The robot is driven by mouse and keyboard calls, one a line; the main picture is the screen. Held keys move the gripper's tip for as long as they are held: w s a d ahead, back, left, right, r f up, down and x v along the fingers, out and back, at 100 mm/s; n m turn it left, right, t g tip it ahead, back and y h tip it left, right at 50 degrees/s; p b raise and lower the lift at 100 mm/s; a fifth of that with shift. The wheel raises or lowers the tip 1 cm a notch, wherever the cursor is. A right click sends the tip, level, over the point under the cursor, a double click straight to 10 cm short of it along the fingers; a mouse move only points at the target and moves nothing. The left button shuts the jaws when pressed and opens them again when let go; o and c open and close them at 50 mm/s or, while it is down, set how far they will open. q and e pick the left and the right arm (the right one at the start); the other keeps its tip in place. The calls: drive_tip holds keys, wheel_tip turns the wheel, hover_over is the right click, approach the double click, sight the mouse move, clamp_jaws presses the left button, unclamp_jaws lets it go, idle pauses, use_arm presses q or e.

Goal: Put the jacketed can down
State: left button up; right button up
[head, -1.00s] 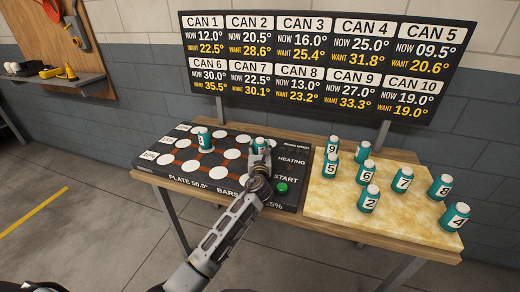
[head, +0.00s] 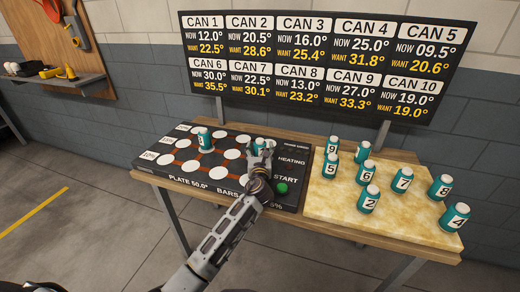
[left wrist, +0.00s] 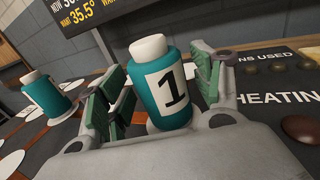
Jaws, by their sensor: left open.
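The teal-jacketed can with a white cap and the number 1 (left wrist: 166,85) stands between the fingers of my left gripper (left wrist: 158,95) in the left wrist view. In the head view can 1 (head: 259,144) is upright on the dark heating plate (head: 230,192), partly hidden by the left gripper (head: 262,158). Another teal can (head: 204,139) stands on the plate to the left. My right gripper is out of view.
Several numbered teal cans, among them can 2 (head: 369,199), stand on the pale yellow board (head: 330,208) at the right. A green START button (head: 282,188) sits near the gripper. The temperature sign (head: 320,66) rises behind the table. Many white spots on the plate are free.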

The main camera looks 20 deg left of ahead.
use_arm(q)
drive_tip(key=p+v, duration=0.1)
drive_tip(key=v, duration=0.8)
drive_tip(key=shift+s+r, duration=0.1)
drive_tip(key=shift+s+d, duration=0.2)
drive_tip(key=shift+s, duration=0.7)
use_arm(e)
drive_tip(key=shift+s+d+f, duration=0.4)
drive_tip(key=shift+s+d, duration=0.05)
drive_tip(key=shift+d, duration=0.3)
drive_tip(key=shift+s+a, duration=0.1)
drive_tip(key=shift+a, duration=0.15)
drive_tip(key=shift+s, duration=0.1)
